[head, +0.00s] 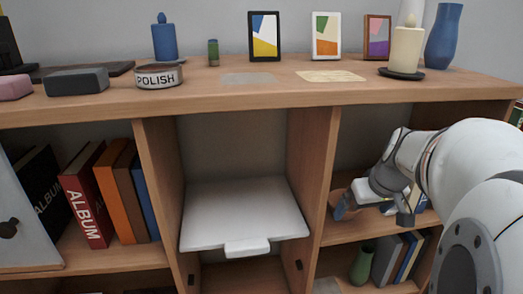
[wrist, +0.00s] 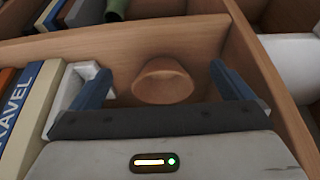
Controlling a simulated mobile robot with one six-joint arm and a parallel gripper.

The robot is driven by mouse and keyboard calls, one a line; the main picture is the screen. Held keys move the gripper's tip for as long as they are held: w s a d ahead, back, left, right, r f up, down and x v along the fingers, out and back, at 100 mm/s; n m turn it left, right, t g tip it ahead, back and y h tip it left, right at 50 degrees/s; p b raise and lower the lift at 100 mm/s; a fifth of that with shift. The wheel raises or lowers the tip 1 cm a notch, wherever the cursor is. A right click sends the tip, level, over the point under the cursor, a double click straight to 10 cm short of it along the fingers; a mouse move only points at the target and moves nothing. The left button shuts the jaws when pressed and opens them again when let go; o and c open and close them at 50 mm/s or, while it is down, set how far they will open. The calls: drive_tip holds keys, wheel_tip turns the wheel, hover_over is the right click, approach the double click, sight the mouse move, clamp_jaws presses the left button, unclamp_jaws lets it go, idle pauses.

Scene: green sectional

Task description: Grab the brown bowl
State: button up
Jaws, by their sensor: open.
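The brown bowl (wrist: 163,82) sits on a wooden shelf in the wrist view, between and just beyond my two fingers. In the head view a small part of the bowl (head: 342,198) shows in the right compartment, mostly hidden behind my gripper (head: 375,208). In the wrist view my gripper (wrist: 160,85) is open, with one blue finger to each side of the bowl. Nothing is held. I cannot tell whether either finger touches the bowl.
A wooden divider (head: 318,165) bounds the compartment on the left in the head view. Books (wrist: 28,100) stand close to my gripper in the wrist view. A green vase (head: 362,262) and more books are on the shelf below. A white printer-like tray (head: 245,215) fills the middle compartment.

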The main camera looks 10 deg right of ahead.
sight(334, 196)
drive_tip(key=w, duration=0.6)
drive_tip(key=shift+w+a, duration=0.1)
drive_tip(key=shift+a, duration=0.05)
drive_tip(key=b+x, duration=0.2)
drive_tip(key=x, duration=0.3)
drive_tip(key=shift+f, duration=0.1)
drive_tip(key=c, duration=0.8)
drive_tip(key=shift+r, duration=0.2)
